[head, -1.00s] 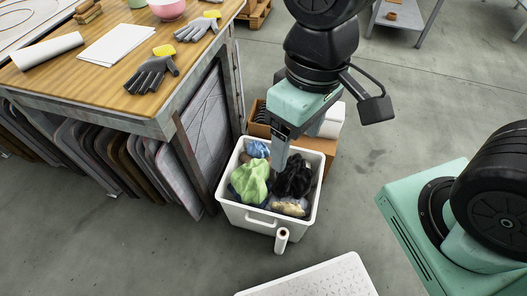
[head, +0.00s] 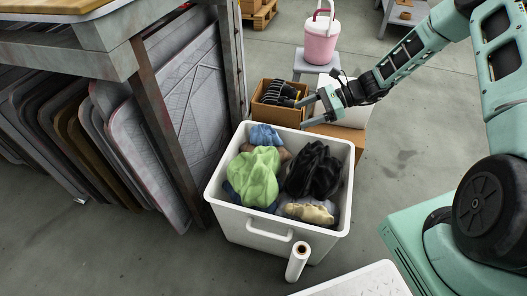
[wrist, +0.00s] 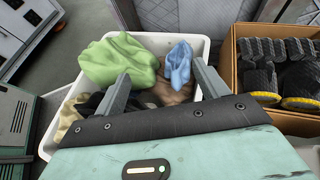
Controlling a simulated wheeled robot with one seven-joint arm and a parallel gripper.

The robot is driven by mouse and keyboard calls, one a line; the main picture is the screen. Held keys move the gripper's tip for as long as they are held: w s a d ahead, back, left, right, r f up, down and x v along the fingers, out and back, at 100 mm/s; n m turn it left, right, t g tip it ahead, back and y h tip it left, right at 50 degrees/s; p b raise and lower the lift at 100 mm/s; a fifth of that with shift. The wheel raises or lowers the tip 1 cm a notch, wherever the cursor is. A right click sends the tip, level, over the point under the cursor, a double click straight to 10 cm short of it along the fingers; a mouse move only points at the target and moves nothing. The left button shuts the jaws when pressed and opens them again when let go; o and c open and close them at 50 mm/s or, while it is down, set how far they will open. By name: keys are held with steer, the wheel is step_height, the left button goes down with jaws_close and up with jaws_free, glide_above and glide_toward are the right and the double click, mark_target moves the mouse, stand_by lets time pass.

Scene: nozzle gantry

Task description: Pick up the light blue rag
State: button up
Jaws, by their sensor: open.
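The light blue rag (head: 264,135) lies crumpled at the far end of a white bin (head: 226,213), behind a light green rag (head: 252,176). In the wrist view the light blue rag (wrist: 178,63) shows near the right finger, beside the green rag (wrist: 118,60). My gripper (head: 300,114) is open and empty, over the bin's far right rim in the head view. In the wrist view the fingers of my gripper (wrist: 160,70) are spread, with part of the blue rag between their tips. I cannot tell their height above it.
A black rag (head: 314,170) and a cream rag (head: 308,212) share the bin. A metal-framed table (head: 150,110) stands left. A white roll (head: 298,261) stands in front. A pink bucket (head: 321,40) is behind.

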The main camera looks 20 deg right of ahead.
steer(key=m+t+b, duration=0.1)
steer(key=m, duration=0.1)
glide_toward(262, 131)
steer(key=f+b, duration=0.1)
steer(key=w+a+f+b, duration=0.1)
steer(key=a+f+b, duration=0.1)
steer(key=b, duration=0.1)
steer(key=shift+w+a+f, duration=0.2)
steer(key=shift+w+a, duration=0.05)
steer(key=shift+w, duration=0.15)
steer(key=shift+b+x, duration=0.35)
steer(key=shift+x, duration=0.5)
steer(key=b+x, duration=0.1)
steer(key=x, duration=0.1)
steer(key=b+x, duration=0.2)
steer(key=shift+w+d, duration=0.15)
steer(key=shift+w, duration=0.25)
steer(key=shift+w+a+f, duration=0.1)
steer(key=shift+w+a, duration=0.1)
steer(key=shift+a, duration=0.3)
steer(key=c, duration=1.2)
steer(key=shift+o, duration=0.2)
